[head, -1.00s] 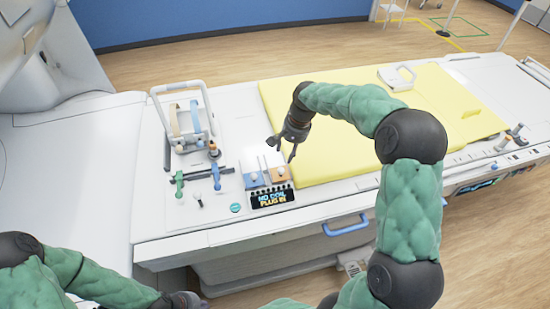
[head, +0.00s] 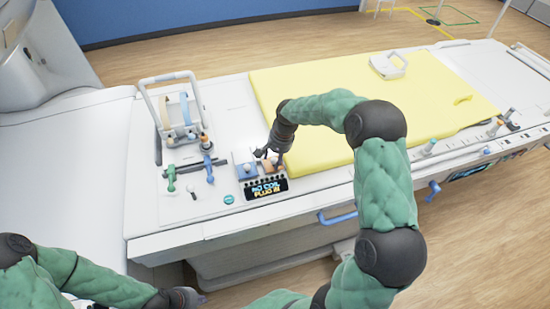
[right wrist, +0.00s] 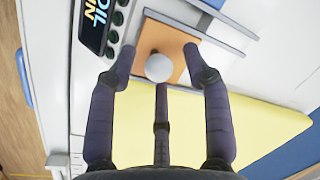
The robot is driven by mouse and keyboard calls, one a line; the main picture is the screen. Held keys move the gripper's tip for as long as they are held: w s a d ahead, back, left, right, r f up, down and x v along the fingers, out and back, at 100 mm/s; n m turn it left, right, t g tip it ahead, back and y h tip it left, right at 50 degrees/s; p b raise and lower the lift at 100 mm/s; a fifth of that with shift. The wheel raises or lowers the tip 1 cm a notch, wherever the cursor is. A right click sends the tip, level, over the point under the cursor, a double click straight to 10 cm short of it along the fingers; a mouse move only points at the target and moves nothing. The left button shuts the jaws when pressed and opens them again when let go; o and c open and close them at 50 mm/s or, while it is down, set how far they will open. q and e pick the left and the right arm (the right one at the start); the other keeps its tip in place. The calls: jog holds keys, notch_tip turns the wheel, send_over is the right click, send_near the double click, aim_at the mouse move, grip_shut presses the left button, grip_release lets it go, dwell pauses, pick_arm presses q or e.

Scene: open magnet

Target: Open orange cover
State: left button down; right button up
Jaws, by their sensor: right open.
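The orange cover (head: 274,169) is a small flat square with a pale round knob, next to the blue cover (head: 245,171) on the white bed. My right gripper (head: 267,154) is low over the orange cover and partly hides it. In the right wrist view the orange cover (right wrist: 177,42) lies flat, and its knob (right wrist: 158,67) is between the open fingers (right wrist: 160,62). I cannot tell whether any finger touches it. My left gripper (head: 188,300) is at the bottom left, away from the covers; its fingers are unclear.
A black display (head: 266,190) with a row of buttons sits in front of the covers. A yellow pad (head: 330,80) lies to the right. A white-framed coil (head: 176,105) and green-handled parts (head: 170,179) stand to the left. A blue handle (head: 338,218) is on the bed's side.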

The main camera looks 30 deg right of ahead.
grip_shut()
jog(key=shift+w, duration=0.1)
